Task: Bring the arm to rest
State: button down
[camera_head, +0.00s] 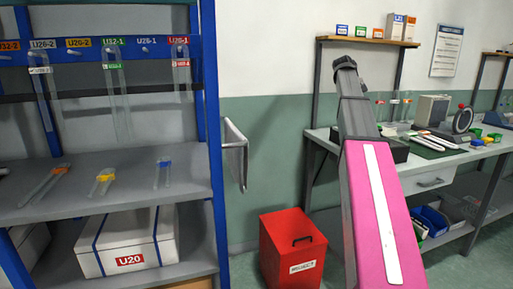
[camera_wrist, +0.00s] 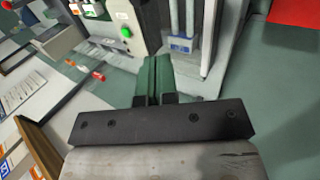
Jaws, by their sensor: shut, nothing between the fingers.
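My arm (camera_head: 375,215) rises through the right-centre of the head view, with a pink and white lower part and a dark grey upper part. It stands in front of the workbench and wall. I cannot make out my gripper's fingers in the head view.
A blue-framed rack (camera_head: 212,130) with hanging tubes stands at left. A red bin (camera_head: 290,255) stands on the floor. A workbench (camera_head: 455,153) with instruments is at right, under a wooden shelf (camera_head: 365,40). A white box (camera_head: 128,240) sits on the rack's lower shelf.

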jog(key=s+a+f+y, duration=0.1)
jog(key=s+a+f, duration=0.3)
jog(key=f, duration=0.7)
jog(key=s+a+f+m+y, duration=0.15)
jog(key=a+f, duration=0.35)
jog(key=f, duration=0.7)
jog(key=s+a+f+n+y, duration=0.1)
jog(key=s+a+f, duration=0.35)
jog(key=f, duration=0.65)
jog(key=s+a+f+m+g+y, duration=0.1)
jog(key=s+a+f, duration=0.5)
jog(key=s+f, duration=0.4)
jog(key=s+a+f+m+g+y, duration=0.1)
jog(key=s+a+f, duration=0.4)
jog(key=s+f, duration=0.5)
jog(key=shift+a+f+m+y, duration=0.35)
jog(key=shift+f+m+y, duration=0.15)
jog(key=shift+f, duration=0.3)
